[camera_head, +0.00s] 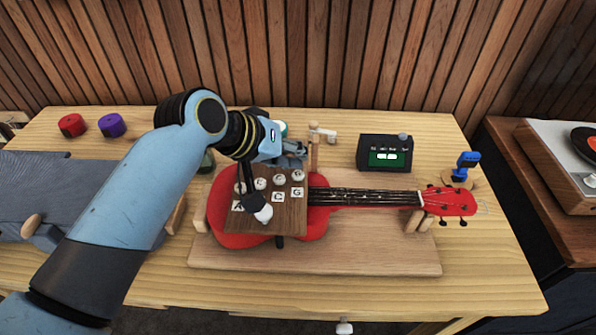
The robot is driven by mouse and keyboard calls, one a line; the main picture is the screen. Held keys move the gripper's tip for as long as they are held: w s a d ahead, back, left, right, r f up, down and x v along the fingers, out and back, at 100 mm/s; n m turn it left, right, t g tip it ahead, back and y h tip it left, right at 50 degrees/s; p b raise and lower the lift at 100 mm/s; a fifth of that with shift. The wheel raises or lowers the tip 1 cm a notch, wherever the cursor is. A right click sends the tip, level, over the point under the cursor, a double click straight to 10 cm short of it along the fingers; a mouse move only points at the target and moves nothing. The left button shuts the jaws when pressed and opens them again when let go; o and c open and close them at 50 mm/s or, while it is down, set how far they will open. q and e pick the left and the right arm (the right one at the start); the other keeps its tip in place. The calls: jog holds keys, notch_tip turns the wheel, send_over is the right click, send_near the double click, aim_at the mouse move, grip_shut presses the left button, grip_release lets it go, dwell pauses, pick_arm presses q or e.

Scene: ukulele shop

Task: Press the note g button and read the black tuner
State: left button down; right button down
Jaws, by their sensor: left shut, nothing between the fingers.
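The black tuner (369,143) stands upright behind the ukulele neck. Its green screen is lit with small white marks, too small to read. A brown wooden note board (288,222) sits over the red ukulele's body. It has a row of pale round buttons with letter cards in front of them. The note g button (298,176) is at the right end, behind its G card (298,192). My left gripper (300,158) is shut and empty, just behind and above the g button. I cannot tell whether it touches it. My right gripper is not in view.
The red ukulele (314,224) lies on a wooden base (350,258), its neck pointing right. A blue device (466,163) stands near the headstock. Red (72,125) and purple (111,125) round pieces lie at the back left. The table's front right is clear.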

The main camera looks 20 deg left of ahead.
pick_arm(q)
jog(key=shift+f, duration=0.2)
jog(key=shift+f, duration=0.2)
jog(key=shift+f, duration=0.15)
dwell(0.6)
jog(key=shift+f, duration=0.45)
dwell(0.6)
jog(key=shift+r, duration=0.2)
jog(key=shift+r+p, duration=0.8)
jog(key=shift+p, duration=0.3)
